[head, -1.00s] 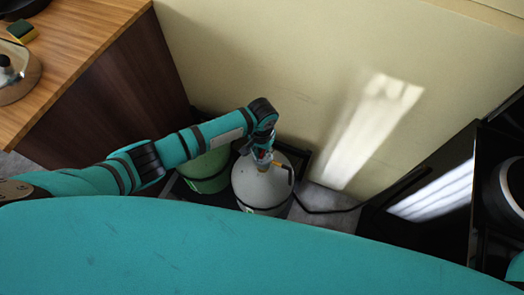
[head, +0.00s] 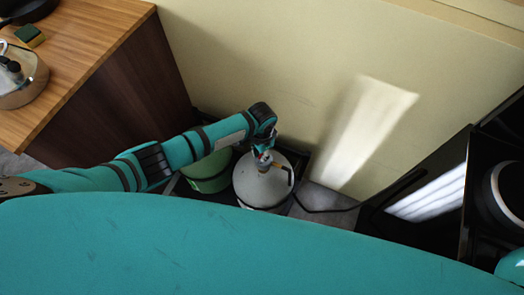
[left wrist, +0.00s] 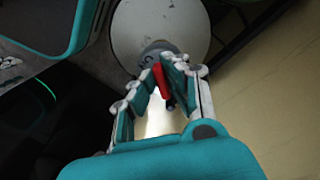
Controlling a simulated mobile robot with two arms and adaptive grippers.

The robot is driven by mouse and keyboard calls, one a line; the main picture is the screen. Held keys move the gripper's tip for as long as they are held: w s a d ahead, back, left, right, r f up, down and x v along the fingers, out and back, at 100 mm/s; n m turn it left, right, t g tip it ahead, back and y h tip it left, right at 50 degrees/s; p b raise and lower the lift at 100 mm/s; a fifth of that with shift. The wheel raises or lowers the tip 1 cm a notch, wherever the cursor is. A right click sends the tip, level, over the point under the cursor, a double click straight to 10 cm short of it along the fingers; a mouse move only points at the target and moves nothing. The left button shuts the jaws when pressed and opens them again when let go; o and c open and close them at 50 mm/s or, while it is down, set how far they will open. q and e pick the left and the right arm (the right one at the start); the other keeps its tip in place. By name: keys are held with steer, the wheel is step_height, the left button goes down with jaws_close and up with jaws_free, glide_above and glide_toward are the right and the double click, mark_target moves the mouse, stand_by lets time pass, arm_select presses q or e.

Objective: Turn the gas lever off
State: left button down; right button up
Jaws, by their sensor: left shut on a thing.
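My left gripper (head: 264,160) points down at the white cylinder's top, where the valve is. In the left wrist view, the red gas lever (left wrist: 160,80) is between the fingers of my left gripper (left wrist: 157,77), beside the grey valve (left wrist: 153,53) on the white cylinder (left wrist: 190,25). The gripper is shut on the lever. The fingers hide part of the lever and valve. My right gripper is out of view.
A wooden counter (head: 95,65) with a metal pot (head: 22,85) and a sponge (head: 29,36) is at the left. A plain wall (head: 290,65) stands behind the cylinders. A black stove (head: 430,195) is at the right. A dark hose (head: 325,210) runs along the floor.

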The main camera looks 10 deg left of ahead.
arm_select(q)
steer(key=m, duration=0.5)
steer(key=shift+w+m+p, duration=0.2)
steer(key=shift+m+p, duration=0.1)
steer(key=shift+p, duration=0.05)
steer(key=m, duration=0.5)
steer(key=shift+w+m, duration=0.2)
steer(key=shift+m, duration=0.2)
steer(key=c, duration=1.4)
jaws_free()
steer(key=shift+a, duration=0.1)
steer(key=shift+r, duration=0.1)
step_height(320, 180, up, 12)
steer(key=shift+f, duration=0.1)
